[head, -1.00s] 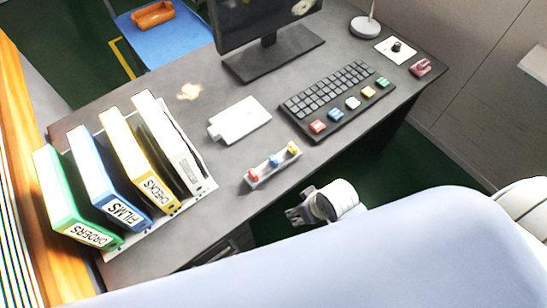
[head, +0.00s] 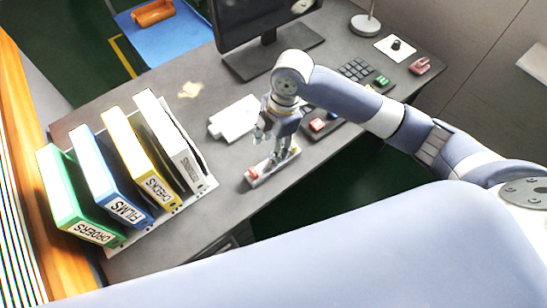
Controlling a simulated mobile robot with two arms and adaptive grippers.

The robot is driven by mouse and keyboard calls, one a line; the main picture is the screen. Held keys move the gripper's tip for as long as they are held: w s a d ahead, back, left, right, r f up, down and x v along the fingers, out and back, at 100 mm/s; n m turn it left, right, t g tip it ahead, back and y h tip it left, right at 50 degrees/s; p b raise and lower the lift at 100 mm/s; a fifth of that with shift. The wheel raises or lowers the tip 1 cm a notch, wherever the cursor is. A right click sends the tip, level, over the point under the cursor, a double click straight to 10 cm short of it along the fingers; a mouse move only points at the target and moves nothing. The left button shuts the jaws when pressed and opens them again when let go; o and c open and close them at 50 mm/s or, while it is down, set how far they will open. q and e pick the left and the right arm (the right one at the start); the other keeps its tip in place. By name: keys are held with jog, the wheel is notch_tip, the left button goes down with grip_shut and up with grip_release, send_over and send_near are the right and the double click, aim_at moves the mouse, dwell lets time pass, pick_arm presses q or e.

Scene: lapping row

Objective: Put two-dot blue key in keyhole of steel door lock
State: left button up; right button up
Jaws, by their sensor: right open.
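My right gripper (head: 271,148) points down, open, over a small light-grey holder (head: 262,181) near the front edge of the desk. The holder carries a red piece (head: 253,173) at its left end and a yellow piece (head: 295,150) at its right end. The gripper's fingers cover the middle of the holder, where a blue piece showed earlier. I cannot make out dots on it, or whether the fingers touch it. I cannot identify a steel door lock in this view. My left gripper is not in view.
A white box (head: 228,121) lies left of the gripper. Binders (head: 127,185) stand at the left, a monitor stand (head: 245,66) at the back. The desk between binders and holder is clear.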

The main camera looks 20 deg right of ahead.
jog(key=w+d+r+n, duration=0.1)
jog(key=w+d+r, duration=0.1)
jog(key=d, duration=0.1)
jog(key=shift+g+h, duration=0.3)
jog(key=f, duration=0.4)
jog(key=shift+s+a+f, duration=0.15)
jog(key=shift+s+f, duration=0.05)
jog(key=shift+f, duration=0.2)
jog(key=shift+s+a+f+p, duration=0.1)
jog(key=shift+a+f+p, duration=0.15)
jog(key=shift+f, duration=0.65)
jog(key=shift+s+a+f+p, duration=0.1)
jog(key=shift+a+f+p, duration=0.15)
jog(key=shift+f, duration=0.65)
jog(key=shift+a+f+p, duration=0.15)
jog(key=shift+f+p, duration=0.2)
jog(key=shift+f, duration=0.55)
jog(key=shift+c, duration=0.6)
jog(key=c, duration=0.8)
